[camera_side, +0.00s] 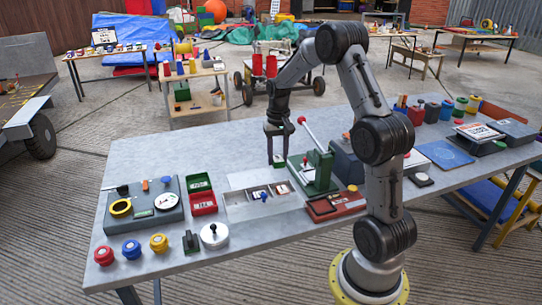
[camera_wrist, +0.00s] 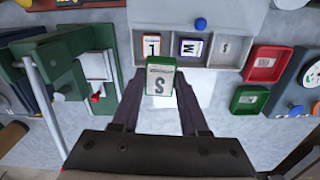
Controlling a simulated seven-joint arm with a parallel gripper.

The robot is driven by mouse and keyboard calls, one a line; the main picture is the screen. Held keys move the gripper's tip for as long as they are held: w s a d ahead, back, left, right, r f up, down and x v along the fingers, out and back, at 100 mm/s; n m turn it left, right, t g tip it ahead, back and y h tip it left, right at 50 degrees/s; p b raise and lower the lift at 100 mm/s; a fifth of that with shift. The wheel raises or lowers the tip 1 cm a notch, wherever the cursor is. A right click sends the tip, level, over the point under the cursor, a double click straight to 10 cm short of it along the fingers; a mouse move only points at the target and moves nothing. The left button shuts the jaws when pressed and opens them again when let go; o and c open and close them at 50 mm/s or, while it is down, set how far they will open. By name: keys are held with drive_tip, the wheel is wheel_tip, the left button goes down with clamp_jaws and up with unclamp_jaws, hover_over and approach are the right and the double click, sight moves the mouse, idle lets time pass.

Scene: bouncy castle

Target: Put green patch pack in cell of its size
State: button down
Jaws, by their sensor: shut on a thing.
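My gripper (camera_wrist: 160,88) is shut on the green patch pack (camera_wrist: 161,80), whose pale face shows an S. It holds the pack in front of the tray's near edge in the wrist view. The grey tray (camera_side: 262,212) has three cells in a row. In the wrist view, an orange-marked pack (camera_wrist: 151,46) is in the left cell and a blue-marked pack marked M (camera_wrist: 190,47) in the middle. The right cell (camera_wrist: 227,48) shows only an S label.
A green lever press (camera_side: 318,172) stands close to my gripper on the right. Red and green bins (camera_side: 203,203) stand left of the tray. A blue knob (camera_wrist: 201,24) is at the tray's far rim. A pale plate (camera_side: 250,178) lies behind the tray.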

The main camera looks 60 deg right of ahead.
sight(279, 160)
drive_tip(key=shift+s+a+r, duration=0.35)
drive_tip(key=shift+s+a, duration=0.1)
drive_tip(key=shift+s, duration=0.1)
drive_tip(key=shift+s+a+r, duration=0.1)
drive_tip(key=shift+r, duration=1.95)
drive_tip(key=shift+w, duration=0.2)
drive_tip(key=shift+n, duration=0.3)
drive_tip(key=w+a+f, duration=0.6)
drive_tip(key=w+f, duration=0.1)
drive_tip(key=w+a+f, duration=0.3)
drive_tip(key=shift+w+a+f, duration=0.1)
drive_tip(key=shift+w+f, duration=0.25)
drive_tip(key=shift+w, duration=0.05)
drive_tip(key=shift+f, duration=1.7)
